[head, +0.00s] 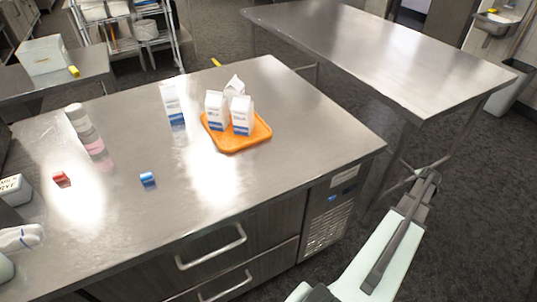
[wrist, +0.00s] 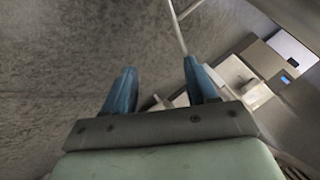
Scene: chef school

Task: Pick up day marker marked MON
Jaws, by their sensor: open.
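Two small markers lie apart on the steel counter (head: 290,120) in the head view. One is a red marker (head: 61,179) at the left, and the other is a blue marker (head: 148,180) to its right. The lettering on both is too small to read, so I cannot tell which says MON. My gripper (wrist: 160,84) is open in the wrist view, with its two blue fingers apart and nothing between them. My arm reaches up at the lower right of the head view, off the counter's right side and far from both markers. No marker shows in the wrist view.
An orange tray (head: 240,146) holds several milk cartons, with another carton (head: 173,103) beside it. Stacked round containers (head: 83,125) stand behind the markers. White items sit at the left edge. A second steel table (head: 400,50) stands at the right. The counter front is clear.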

